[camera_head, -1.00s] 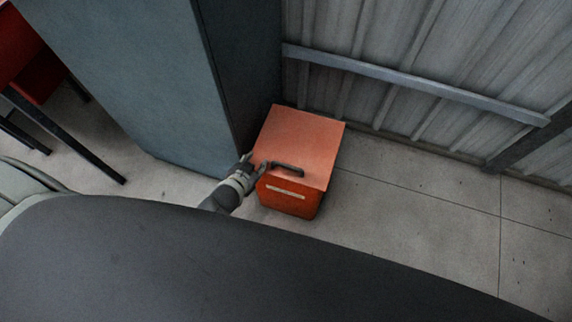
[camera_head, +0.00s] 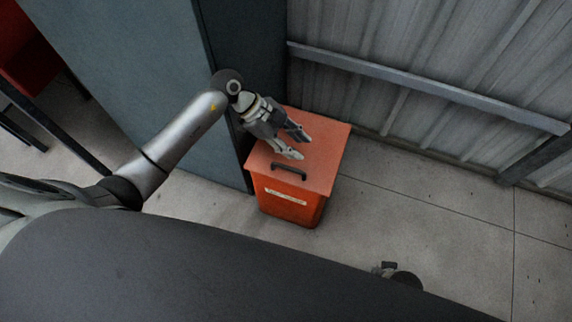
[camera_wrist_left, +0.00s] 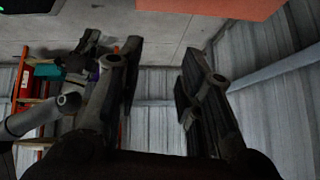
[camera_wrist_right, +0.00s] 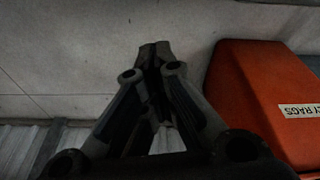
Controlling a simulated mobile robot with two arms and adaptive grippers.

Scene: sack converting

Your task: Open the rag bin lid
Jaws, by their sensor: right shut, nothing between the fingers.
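The orange rag bin (camera_head: 285,205) stands on the floor against the wall corner. Its lid (camera_head: 318,150) lies flat and closed, with a dark handle (camera_head: 290,173) near the front edge. My left gripper (camera_head: 299,144) is open and empty, over the lid just behind the handle in the head view; its height above the lid is hard to tell. Its spread fingers show in the left wrist view (camera_wrist_left: 158,65), with an orange surface at the top edge. My right gripper (camera_wrist_right: 155,58) is shut and empty, beside the bin (camera_wrist_right: 300,125), whose label shows partly.
A grey-blue cabinet or column (camera_head: 130,75) stands close to the bin's left. A corrugated wall (camera_head: 430,70) with a metal rail (camera_head: 430,88) runs behind it. The floor (camera_head: 420,210) to the bin's right is mostly clear.

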